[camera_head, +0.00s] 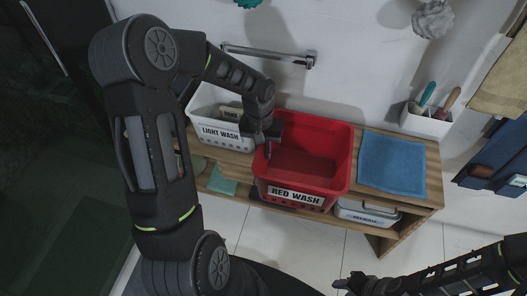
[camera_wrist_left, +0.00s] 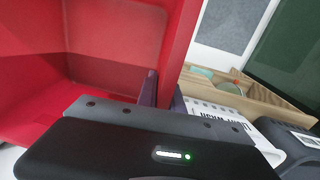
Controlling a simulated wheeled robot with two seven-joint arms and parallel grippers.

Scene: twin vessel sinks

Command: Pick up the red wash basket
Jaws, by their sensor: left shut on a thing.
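The red wash basket (camera_head: 303,150) is a red bin with a white "RED WASH" label on its front. It is at the middle of the wooden bench in the head view, and its inside looks empty. My left gripper (camera_head: 268,146) is shut on the basket's left rim. In the left wrist view, the fingers (camera_wrist_left: 161,90) pinch the red wall of the basket (camera_wrist_left: 115,35). I cannot tell whether the basket's base touches the bench. My right gripper (camera_head: 356,284) is low at the front, away from the basket, and its fingers are too small to read.
A white "LIGHT WASH" basket (camera_head: 219,132) stands close at the left. A folded blue towel (camera_head: 392,163) lies at the right on the wooden bench (camera_head: 433,175). A white holder with brushes (camera_head: 426,120) is behind it. A metal rail (camera_head: 268,53) is on the wall. A white bin (camera_head: 366,213) is below.

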